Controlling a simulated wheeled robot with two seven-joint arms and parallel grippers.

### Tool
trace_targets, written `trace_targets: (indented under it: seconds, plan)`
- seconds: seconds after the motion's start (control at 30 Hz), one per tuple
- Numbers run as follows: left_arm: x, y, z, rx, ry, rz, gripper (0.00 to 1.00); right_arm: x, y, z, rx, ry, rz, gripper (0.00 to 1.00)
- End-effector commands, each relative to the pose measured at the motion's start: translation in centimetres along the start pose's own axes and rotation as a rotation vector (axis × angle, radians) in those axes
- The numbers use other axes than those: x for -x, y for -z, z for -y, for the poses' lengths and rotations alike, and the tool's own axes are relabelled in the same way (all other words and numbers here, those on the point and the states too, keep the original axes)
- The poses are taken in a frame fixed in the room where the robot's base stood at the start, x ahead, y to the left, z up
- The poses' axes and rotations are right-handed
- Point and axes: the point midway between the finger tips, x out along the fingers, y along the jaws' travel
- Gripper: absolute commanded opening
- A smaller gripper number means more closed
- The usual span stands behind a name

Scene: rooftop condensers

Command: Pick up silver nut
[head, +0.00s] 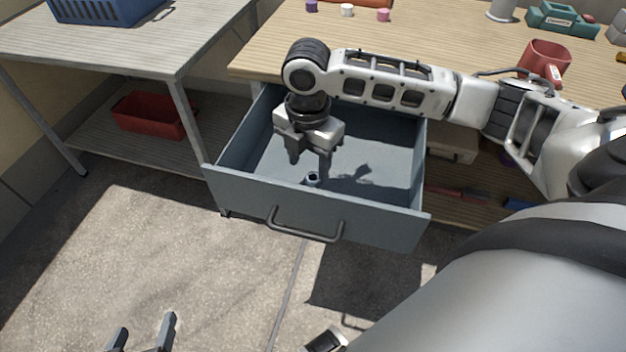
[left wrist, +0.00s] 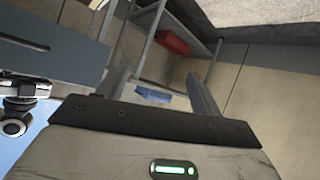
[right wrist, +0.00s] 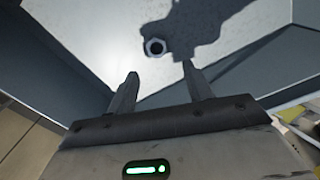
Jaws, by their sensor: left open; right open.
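The silver nut (head: 313,178) lies on the floor of the open grey-blue drawer (head: 385,222). In the right wrist view the nut (right wrist: 155,47) shows as a small ring with a dark hole, beyond the fingertips and between their lines. My right gripper (head: 309,165) points down inside the drawer above the nut, open and empty; its fingers also show in the right wrist view (right wrist: 160,75). My left gripper (head: 143,335) is low at the bottom left of the head view, open and empty, away from the drawer.
A wooden workbench (head: 430,40) above holds a red mug (head: 546,60) and small coloured items. A metal table (head: 150,50) at left carries a blue basket (head: 100,10); a red bin (head: 150,115) sits on its lower shelf.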

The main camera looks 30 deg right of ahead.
Motion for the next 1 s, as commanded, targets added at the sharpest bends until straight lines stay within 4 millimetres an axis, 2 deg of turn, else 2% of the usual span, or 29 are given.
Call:
trace_targets:
  seconds: [0.17,0.33,0.43,0.7,0.73,0.8,0.9,1.0]
  plan:
    - [-0.3,-0.5,0.0,0.001,-0.003,0.009,0.65,-1.1,-0.3,0.0,-0.001,0.000,0.000,0.51]
    - [-1.4,-1.9,0.0,0.008,-0.015,0.030,0.65,-3.6,-1.2,-0.1,-0.003,0.001,0.001,0.51]
    - [-2.1,-2.7,0.0,0.008,-0.022,0.055,0.65,-5.0,-1.1,-0.1,0.001,0.001,0.000,0.51]
    - [-2.5,-2.7,0.0,0.000,-0.027,0.064,0.65,-5.3,-1.1,-0.1,0.001,-0.002,0.001,0.51]
    - [-2.5,-2.7,0.0,0.000,-0.027,0.063,0.65,-5.3,-1.1,-0.1,0.001,-0.002,0.001,0.45]
    - [-2.4,-2.7,0.0,0.000,-0.027,0.062,0.65,-5.3,-1.1,-0.1,0.001,-0.002,0.001,0.26]
    - [-2.4,-2.5,0.0,0.000,-0.028,0.057,0.65,-5.3,-1.1,-0.1,0.001,-0.002,0.001,0.02]
    - [-2.3,-2.3,-0.1,0.000,-0.028,0.052,0.65,-5.3,-1.1,-0.1,0.001,-0.002,0.001,0.02]
